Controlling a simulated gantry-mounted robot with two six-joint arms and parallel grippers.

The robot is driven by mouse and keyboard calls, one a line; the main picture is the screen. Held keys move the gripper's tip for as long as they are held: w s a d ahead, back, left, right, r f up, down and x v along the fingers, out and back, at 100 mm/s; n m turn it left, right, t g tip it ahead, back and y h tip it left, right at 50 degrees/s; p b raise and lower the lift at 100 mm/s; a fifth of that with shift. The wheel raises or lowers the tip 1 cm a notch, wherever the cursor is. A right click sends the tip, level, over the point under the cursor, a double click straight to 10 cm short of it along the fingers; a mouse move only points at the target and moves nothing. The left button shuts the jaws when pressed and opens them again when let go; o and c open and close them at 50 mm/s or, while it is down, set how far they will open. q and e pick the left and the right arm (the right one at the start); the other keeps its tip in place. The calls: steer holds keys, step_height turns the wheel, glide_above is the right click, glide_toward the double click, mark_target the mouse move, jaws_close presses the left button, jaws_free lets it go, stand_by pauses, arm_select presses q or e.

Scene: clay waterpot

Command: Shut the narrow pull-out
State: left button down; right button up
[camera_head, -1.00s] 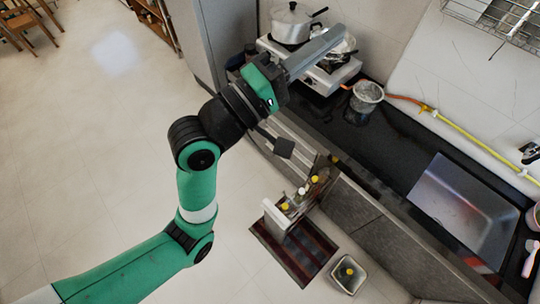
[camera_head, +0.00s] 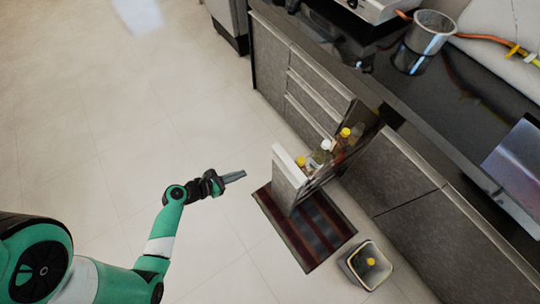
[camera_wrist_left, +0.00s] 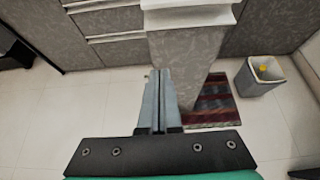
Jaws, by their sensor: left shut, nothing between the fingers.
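The narrow pull-out (camera_head: 288,176) stands open from the grey cabinet row, with several bottles with yellow and white caps inside it. Its front panel with a pale top edge faces my left arm. In the left wrist view the pull-out's front (camera_wrist_left: 186,62) is just ahead of the fingers. My left gripper (camera_head: 240,175) is shut and empty, a little left of the front panel; a gap shows between them in the head view. In the left wrist view its two fingers (camera_wrist_left: 158,85) lie side by side. My right gripper is not in view.
A dark red striped mat (camera_head: 322,228) lies on the floor below the pull-out. A small bin (camera_head: 350,270) with something yellow in it stands beside the mat. Drawers (camera_head: 312,95) sit left of the pull-out, under the dark counter (camera_head: 440,110). The pale floor at left is clear.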

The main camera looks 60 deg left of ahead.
arm_select(q)
steer(key=w+r+b+x, duration=0.1)
steer(key=b+x, duration=0.5)
steer(key=x, duration=0.7)
steer(key=shift+w+r, duration=0.2)
steer(key=shift+r, duration=0.2)
steer(key=shift+w+a, duration=0.1)
steer(key=shift+w, duration=0.1)
